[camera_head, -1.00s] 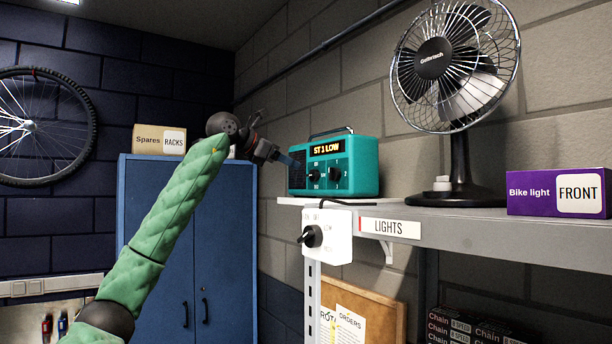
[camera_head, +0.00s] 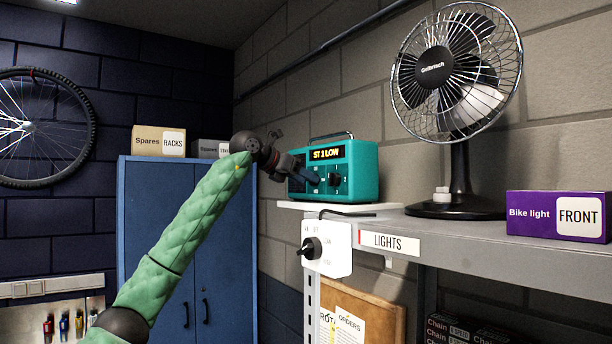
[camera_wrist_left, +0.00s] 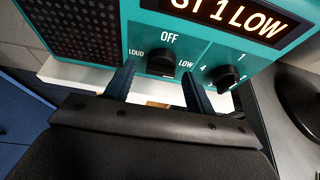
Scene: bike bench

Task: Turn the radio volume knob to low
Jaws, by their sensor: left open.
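The teal radio (camera_head: 360,165) stands on a white shelf board, and its display reads "ST 1 LOW". In the left wrist view its volume knob (camera_wrist_left: 161,62) is black, with OFF above it, LOUD at its left and LOW at its right. A second black knob (camera_wrist_left: 228,77), marked with numbers, is to its right. My left gripper (camera_wrist_left: 157,88) is open, with one finger on each side of the volume knob and just below it; I cannot tell whether they touch it. In the head view the left gripper (camera_head: 312,176) covers the volume knob. My right gripper is not in view.
A desk fan (camera_head: 455,75) and a purple bike light box (camera_head: 555,213) stand on the grey shelf right of the radio. A white switch box (camera_head: 333,247) with a dark knob hangs below the radio. A blue cabinet (camera_head: 225,240) stands behind my arm.

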